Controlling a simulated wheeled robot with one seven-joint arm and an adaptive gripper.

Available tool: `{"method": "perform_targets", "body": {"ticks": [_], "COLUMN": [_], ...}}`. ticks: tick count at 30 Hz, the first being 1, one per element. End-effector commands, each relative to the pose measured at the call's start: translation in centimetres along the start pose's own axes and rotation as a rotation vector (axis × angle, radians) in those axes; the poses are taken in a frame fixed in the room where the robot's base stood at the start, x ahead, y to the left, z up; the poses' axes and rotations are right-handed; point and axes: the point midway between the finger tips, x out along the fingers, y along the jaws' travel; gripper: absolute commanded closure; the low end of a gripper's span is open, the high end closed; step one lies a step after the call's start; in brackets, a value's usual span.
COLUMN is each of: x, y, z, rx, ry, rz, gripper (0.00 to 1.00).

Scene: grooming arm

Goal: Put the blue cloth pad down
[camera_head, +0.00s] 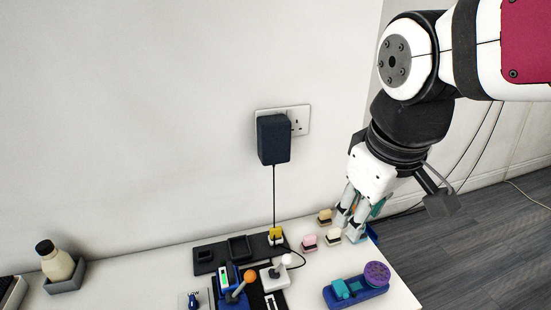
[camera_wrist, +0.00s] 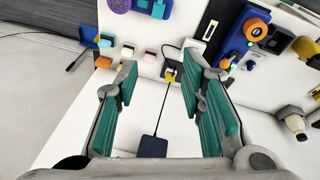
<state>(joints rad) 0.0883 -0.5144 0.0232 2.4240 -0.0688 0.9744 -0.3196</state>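My gripper (camera_head: 350,228) hangs low over the right end of the white table. In the wrist view my gripper (camera_wrist: 160,70) has its two teal-padded fingers wide apart, with nothing held between them. A blue flat thing (camera_head: 372,232) shows partly behind my gripper at the table's right edge; it also shows in the wrist view (camera_wrist: 89,34), outside the fingers. It may be the blue cloth pad, but it is too small and too hidden to be sure.
Small dark-based blocks stand near my gripper: tan (camera_head: 325,216), pink (camera_head: 310,241) and cream (camera_head: 333,236). A blue holder with a purple disc (camera_head: 376,274) is in front. A black adapter (camera_head: 274,139) hangs from the wall socket. A bottle (camera_head: 55,261) stands far left.

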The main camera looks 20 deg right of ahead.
Motion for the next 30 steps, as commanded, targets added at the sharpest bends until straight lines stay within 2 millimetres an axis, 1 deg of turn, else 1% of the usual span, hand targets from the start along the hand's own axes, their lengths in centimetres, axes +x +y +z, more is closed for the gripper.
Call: {"method": "perform_targets", "body": {"ticks": [1, 3, 6, 9, 20, 23, 27, 30], "x": [-0.5, -0.9, -1.1, -1.1, -1.2, -2.1, -4.0, -4.1], "y": [-1.1, -2.2, -3.4, -4.0, -4.2, -4.0, -3.8, -3.7], "z": [1.3, 2.6, 4.0, 4.8, 5.0, 4.9, 4.6, 4.4], "rx": [0.062, 0.146, 0.234, 0.284, 0.302, 0.301, 0.3, 0.299], "ry": [0.024, 0.045, 0.061, 0.07, 0.073, 0.084, 0.116, 0.124], "rz": [-0.011, -0.031, -0.056, -0.071, -0.075, -0.072, -0.063, -0.061], "gripper": [0.64, 0.64, 0.64, 0.64, 0.64, 0.64, 0.64, 0.64]}}
